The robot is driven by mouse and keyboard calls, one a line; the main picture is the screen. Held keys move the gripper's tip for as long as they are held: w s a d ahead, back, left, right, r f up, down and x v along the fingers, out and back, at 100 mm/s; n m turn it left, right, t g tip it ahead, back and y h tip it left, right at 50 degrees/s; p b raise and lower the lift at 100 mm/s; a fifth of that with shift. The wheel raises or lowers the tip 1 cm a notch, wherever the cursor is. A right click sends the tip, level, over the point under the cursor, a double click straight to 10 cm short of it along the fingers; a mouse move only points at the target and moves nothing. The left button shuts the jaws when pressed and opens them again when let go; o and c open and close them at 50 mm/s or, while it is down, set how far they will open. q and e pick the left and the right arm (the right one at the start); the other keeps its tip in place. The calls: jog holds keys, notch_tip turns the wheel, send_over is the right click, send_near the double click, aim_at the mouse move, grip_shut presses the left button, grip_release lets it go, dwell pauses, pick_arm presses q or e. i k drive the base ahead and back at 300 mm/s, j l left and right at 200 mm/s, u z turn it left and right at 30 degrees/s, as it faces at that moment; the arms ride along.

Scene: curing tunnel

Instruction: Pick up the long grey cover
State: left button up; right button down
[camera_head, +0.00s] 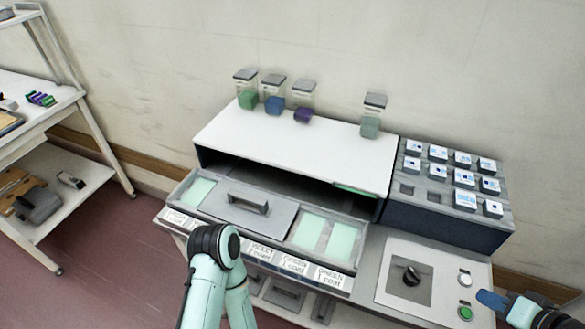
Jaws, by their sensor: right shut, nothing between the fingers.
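A grey cover (233,213) with a dark raised handle (248,203) lies flat over the middle of the pulled-out tray (182,187). Pale green panels show in the tray on both sides of it. My left arm rises from the bottom edge in front of the tray, its joint just below the cover; its gripper is not visible. My right gripper (491,299) is at the lower right, beside the control panel's green button, apart from the cover. It is shut and empty, with its blue fingers pointing left.
The white-topped tunnel (290,145) stands behind the tray, with several lidded jars (273,95) at its back. A dark rack of labelled blocks (445,210) and a knob panel (410,275) are at the right. A shelf unit (75,170) stands at the left.

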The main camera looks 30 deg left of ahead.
aim_at(266, 214)
jog(key=u, duration=1.4)
jog(key=i+j, duration=0.1)
jog(key=j, duration=0.1)
